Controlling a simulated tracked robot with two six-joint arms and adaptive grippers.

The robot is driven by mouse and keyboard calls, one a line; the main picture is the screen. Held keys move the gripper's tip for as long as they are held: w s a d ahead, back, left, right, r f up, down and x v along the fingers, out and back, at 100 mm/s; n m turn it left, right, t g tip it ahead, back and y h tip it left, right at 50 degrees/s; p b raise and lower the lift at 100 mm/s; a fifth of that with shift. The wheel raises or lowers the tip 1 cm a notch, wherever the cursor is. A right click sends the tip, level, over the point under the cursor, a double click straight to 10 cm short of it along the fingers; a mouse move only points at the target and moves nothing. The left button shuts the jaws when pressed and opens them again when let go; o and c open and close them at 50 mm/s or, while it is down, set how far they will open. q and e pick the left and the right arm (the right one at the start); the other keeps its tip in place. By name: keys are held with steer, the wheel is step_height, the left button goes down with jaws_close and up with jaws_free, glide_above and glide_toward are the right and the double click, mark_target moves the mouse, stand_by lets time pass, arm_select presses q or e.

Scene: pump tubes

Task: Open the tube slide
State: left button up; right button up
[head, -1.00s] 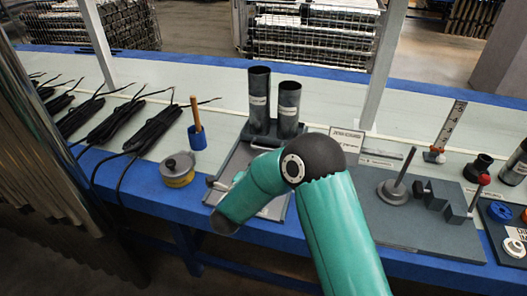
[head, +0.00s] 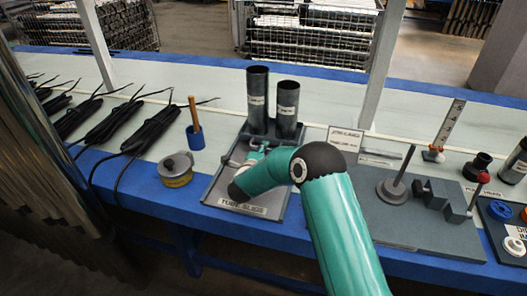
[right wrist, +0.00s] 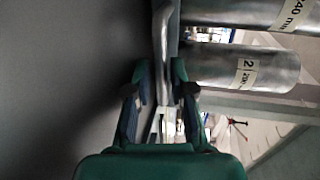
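The tube slide is a grey tray (head: 215,190) with a "TUBE SLIDE" label on its front edge. Two dark grey tubes, a taller one (head: 258,88) and a shorter one (head: 287,100), stand upright at its back. My right gripper (head: 255,149) is over the tray, just in front of the tubes, partly hidden by my wrist. In the right wrist view, a pale metal bar (right wrist: 163,40) runs between the two fingers (right wrist: 161,85). The fingers stand apart on both sides of it; firm contact is not visible. My left gripper is out of view.
A yellow tin (head: 176,172) and a blue cup (head: 195,138) with a wooden handle stand left of the tray. Black cable bundles (head: 135,130) lie farther left. A grey fixture board (head: 405,225) with a post is on the right.

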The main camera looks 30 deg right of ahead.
jaws_close()
